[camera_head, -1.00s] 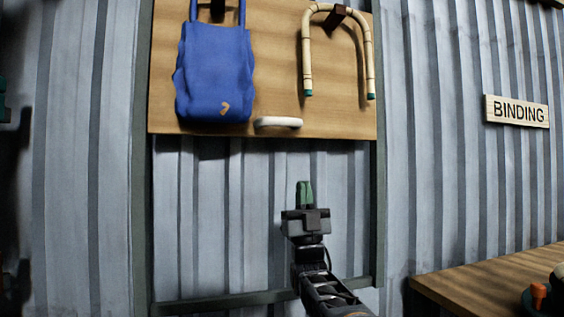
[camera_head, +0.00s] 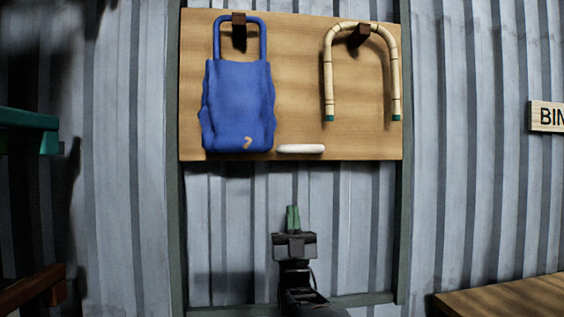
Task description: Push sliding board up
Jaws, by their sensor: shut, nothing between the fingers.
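The sliding board (camera_head: 300,70) is a wooden panel set in a dark green frame (camera_head: 402,230) on the wall. A white handle (camera_head: 301,149) sits near its bottom edge, in the middle. A blue bag (camera_head: 238,105) and a bent rattan piece (camera_head: 327,75) hang from dark pegs on the board. My gripper (camera_head: 293,218) points up below the board, under the white handle in the picture. Its green fingers are shut and empty. A gap shows in the picture between the fingertips and the board's lower edge.
The corrugated metal wall (camera_head: 470,150) shows through the open lower part of the frame. A wooden table (camera_head: 505,300) is at the lower right, and a sign (camera_head: 546,117) is cut off at the right edge. A green object (camera_head: 28,130) stands at the left edge.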

